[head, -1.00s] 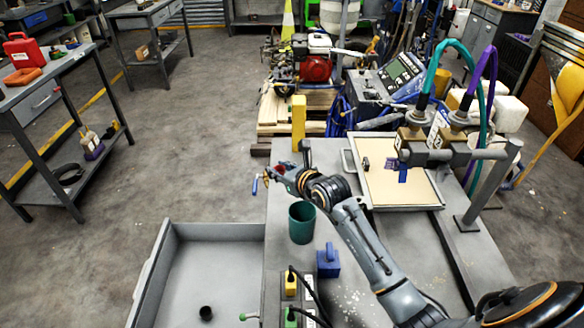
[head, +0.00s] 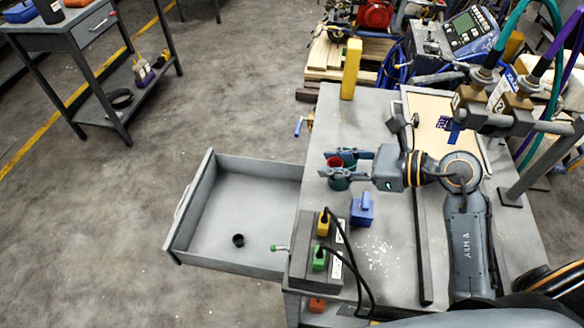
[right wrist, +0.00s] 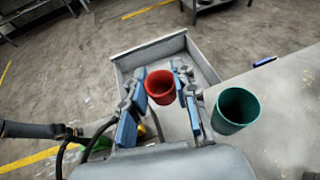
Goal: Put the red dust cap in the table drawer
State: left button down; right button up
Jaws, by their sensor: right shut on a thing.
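The red dust cap (head: 335,162) is a small red cup, held between the fingers of my right gripper (head: 345,165). In the right wrist view the red cap (right wrist: 160,87) sits open end up between the blue-padded fingers (right wrist: 155,100). The table drawer (head: 215,235) is pulled open at the left of the grey table. In the right wrist view the drawer (right wrist: 150,52) shows beyond the held cap. My left gripper is not in view.
A teal cup (right wrist: 237,108) stands on the table beside the gripper. A small black cup (head: 238,240) lies in the drawer, whose floor is otherwise bare. A blue block (head: 361,210) and a cabled power strip (head: 318,258) are near the drawer. A yellow post (head: 351,70) stands at the back.

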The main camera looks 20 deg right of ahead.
aim_at(245, 191)
jog(key=j+z, duration=0.1)
jog(key=j, duration=0.5)
jog(key=k+j+z, duration=0.1)
jog(key=j, duration=0.55)
jog(key=i+j+z, duration=0.2)
jog(key=i+j, duration=0.6)
jog(key=i, duration=0.05)
